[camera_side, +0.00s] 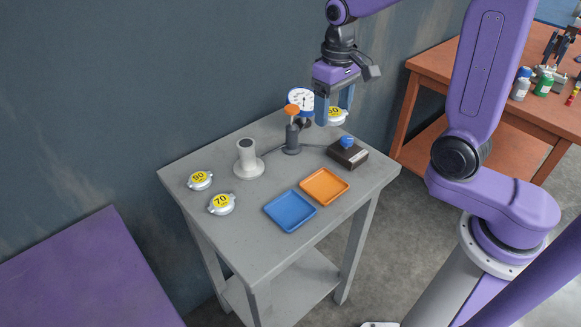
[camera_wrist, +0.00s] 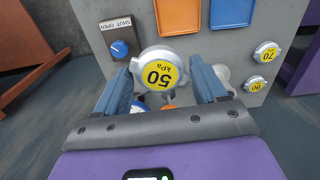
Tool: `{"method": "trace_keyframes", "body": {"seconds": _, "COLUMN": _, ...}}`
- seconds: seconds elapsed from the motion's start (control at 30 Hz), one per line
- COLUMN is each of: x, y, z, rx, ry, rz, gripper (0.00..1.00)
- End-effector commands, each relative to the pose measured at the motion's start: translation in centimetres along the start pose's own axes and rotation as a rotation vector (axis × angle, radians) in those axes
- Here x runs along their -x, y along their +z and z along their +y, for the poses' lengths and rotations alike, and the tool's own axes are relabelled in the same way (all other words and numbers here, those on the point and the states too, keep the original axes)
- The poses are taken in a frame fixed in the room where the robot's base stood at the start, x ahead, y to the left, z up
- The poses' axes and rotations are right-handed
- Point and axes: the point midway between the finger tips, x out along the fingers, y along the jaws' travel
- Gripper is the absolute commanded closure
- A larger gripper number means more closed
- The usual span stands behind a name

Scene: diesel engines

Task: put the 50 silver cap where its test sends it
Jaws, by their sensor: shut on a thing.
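The silver cap with the yellow 50 label (camera_side: 336,115) is held between the two fingers of my gripper (camera_side: 333,108), above the back right of the grey table. In the wrist view my gripper (camera_wrist: 163,82) is shut on the cap (camera_wrist: 160,74), whose label reads 50 kPa. A round white dial gauge (camera_side: 300,100) stands close to the left of my gripper, behind a dark post with an orange top (camera_side: 292,112). A white cylindrical neck (camera_side: 246,160) stands left of the post with its top bare. A blue tray (camera_side: 290,211) and an orange tray (camera_side: 325,187) lie empty at the front.
Caps marked 90 (camera_side: 200,180) and 70 (camera_side: 222,203) lie on the left of the grey table (camera_side: 255,232). A dark box with a blue knob (camera_side: 347,152) stands at the right, labelled SHUT and OPEN in the wrist view (camera_wrist: 119,48). A wall is behind.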

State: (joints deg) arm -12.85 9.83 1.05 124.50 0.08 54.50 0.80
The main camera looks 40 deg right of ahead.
Motion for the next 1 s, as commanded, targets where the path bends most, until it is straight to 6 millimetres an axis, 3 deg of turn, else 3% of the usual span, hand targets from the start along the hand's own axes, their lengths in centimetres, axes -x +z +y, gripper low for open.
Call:
{"method": "trace_keyframes", "body": {"seconds": 0.2, "x": -2.1, "y": 4.6, "z": -3.2, "rx": 0.307, "ry": 0.000, "rz": -0.001, "gripper": 0.92}}
{"method": "trace_keyframes", "body": {"seconds": 0.43, "x": -3.2, "y": 6.7, "z": -4.3, "rx": 0.462, "ry": 0.000, "rz": 0.001, "gripper": 0.92}}
{"method": "trace_keyframes", "body": {"seconds": 0.57, "x": -3.8, "y": 6.0, "z": -4.6, "rx": 0.476, "ry": 0.000, "rz": -0.001, "gripper": 0.92}}
{"method": "trace_keyframes", "body": {"seconds": 1.0, "x": -6.7, "y": -0.5, "z": -6.0, "rx": 0.473, "ry": 0.000, "rz": -0.002, "gripper": 0.92}}
